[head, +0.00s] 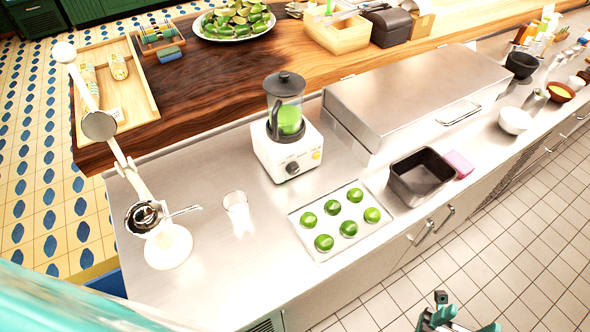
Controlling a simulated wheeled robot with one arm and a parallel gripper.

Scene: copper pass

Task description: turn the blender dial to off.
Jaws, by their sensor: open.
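The blender (288,128) stands on the steel counter, with a white base, a dark lid and green contents in its jar. Its dark dial (292,168) is on the front of the base, facing the near side. The dial's setting is too small to read. My gripper (458,326) is at the bottom edge, right of centre, partly cut off by the frame. It is open, over the floor in front of the counter and well apart from the blender.
A tray of green round items (340,220) lies in front of the blender. A clear glass (238,212) and a white press (168,245) stand to the left. A dark bin (422,176), a pink sponge (459,164) and a steel box (415,90) are to the right.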

